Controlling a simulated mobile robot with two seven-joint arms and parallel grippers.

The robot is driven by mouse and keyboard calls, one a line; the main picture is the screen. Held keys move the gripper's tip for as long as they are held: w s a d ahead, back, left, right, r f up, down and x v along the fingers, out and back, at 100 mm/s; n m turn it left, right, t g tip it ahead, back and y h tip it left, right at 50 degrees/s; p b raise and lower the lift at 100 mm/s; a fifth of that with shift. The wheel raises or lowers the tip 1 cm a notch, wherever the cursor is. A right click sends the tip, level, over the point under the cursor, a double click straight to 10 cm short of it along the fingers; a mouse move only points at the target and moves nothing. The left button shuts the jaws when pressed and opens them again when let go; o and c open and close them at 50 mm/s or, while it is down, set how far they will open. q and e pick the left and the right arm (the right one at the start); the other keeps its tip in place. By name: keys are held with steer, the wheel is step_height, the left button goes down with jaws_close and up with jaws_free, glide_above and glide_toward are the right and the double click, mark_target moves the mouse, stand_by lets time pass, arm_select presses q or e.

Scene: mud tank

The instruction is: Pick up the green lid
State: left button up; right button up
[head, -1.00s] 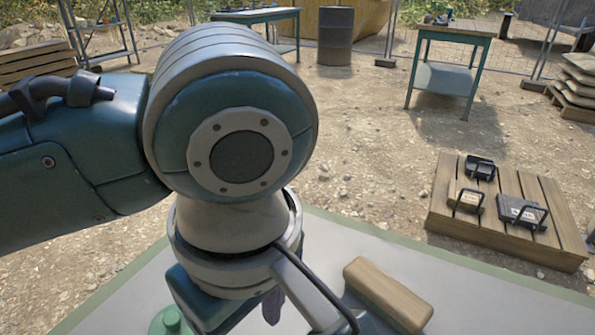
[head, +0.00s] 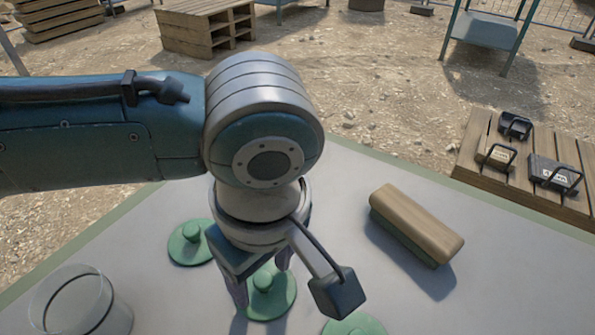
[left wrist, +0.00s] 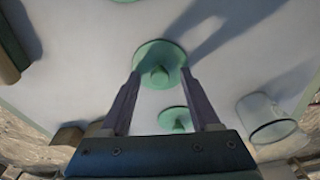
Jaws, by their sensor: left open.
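Several round green lids with knobs lie on the grey table (head: 330,190). The middle green lid (head: 268,292) is under my left gripper (head: 260,278), whose jaws are open and empty. In the left wrist view this lid (left wrist: 160,58) shows just beyond and between the fingertips (left wrist: 160,76). Another green lid (head: 190,244) lies behind and to the left, and shows lower in the left wrist view (left wrist: 174,119). A third lid (head: 355,326) is cut off by the bottom edge. Contact between the fingers and the middle lid cannot be told. My right gripper is out of view.
A clear glass container (head: 82,305) stands at the table's left. A wooden block with a green underside (head: 418,222) lies to the right of my gripper. Beyond the table, a low wooden pallet (head: 478,162) holds several dark handled objects.

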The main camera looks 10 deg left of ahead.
arm_select(q)
jaws_close()
stand_by(0.3)
stand_by(0.3)
